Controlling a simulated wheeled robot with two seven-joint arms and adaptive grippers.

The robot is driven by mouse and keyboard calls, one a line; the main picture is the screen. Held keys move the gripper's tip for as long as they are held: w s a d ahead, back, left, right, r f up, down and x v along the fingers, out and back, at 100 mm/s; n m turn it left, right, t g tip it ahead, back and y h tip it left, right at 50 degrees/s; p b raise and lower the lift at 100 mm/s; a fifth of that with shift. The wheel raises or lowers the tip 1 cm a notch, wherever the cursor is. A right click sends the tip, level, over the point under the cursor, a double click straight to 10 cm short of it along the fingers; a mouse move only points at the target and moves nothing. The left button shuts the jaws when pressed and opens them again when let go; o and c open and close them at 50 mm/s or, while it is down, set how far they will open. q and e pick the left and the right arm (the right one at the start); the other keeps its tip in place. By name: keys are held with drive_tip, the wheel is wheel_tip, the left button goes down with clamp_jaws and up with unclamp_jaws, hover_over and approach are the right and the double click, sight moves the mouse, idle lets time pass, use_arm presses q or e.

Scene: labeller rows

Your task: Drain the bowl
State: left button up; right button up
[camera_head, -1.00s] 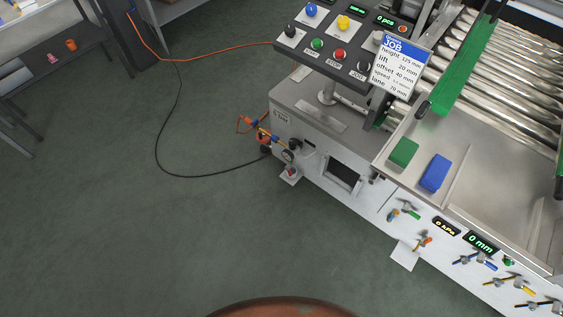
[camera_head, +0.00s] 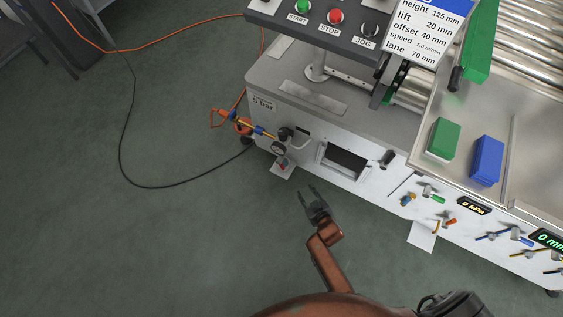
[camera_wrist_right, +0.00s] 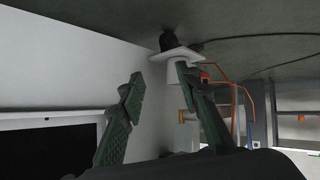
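An air-service unit with a round gauge (camera_head: 278,149) and a black knob (camera_head: 285,134) is on the machine's left end. Below the gauge is a small red part (camera_head: 283,162) above a white plate (camera_head: 283,172); the bowl itself I cannot clearly make out. My right gripper (camera_head: 307,190) is open and empty, below and right of this plate in the head view, apart from it. In the right wrist view, its fingers (camera_wrist_right: 159,72) are spread, with the white plate (camera_wrist_right: 174,55) beyond them. My left gripper is not in view.
An orange hose (camera_head: 180,38) and black cable (camera_head: 121,130) run over the floor on the left. Right of the unit are a dark rectangular opening (camera_head: 345,162), small valves (camera_head: 428,193) and a second white plate (camera_head: 423,236). The floor at lower left is clear.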

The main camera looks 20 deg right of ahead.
drive_tip(key=t+y+b, duration=0.1)
drive_tip(key=t+b, duration=0.1)
approach(283, 168)
drive_tip(key=f+x, duration=0.1)
drive_tip(key=x, duration=0.2)
drive_tip(key=shift+n, duration=0.4)
drive_tip(key=b+x, duration=0.1)
drive_tip(key=x, duration=0.1)
drive_tip(key=b+x, duration=0.1)
drive_tip(key=x, duration=0.1)
drive_tip(key=b+x, duration=0.1)
drive_tip(key=x, duration=0.1)
drive_tip(key=shift+w+r, duration=0.1)
drive_tip(key=shift+r, duration=0.25)
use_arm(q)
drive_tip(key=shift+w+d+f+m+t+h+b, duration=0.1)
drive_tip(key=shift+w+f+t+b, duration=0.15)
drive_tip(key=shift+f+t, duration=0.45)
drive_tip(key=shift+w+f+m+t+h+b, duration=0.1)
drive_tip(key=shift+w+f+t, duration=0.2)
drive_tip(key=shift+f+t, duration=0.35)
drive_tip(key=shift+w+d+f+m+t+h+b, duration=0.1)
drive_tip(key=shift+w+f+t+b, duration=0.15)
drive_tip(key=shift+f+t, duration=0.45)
use_arm(e)
drive_tip(key=shift+w+f, duration=0.1)
drive_tip(key=shift+w, duration=0.8)
drive_tip(key=shift+c, duration=0.7)
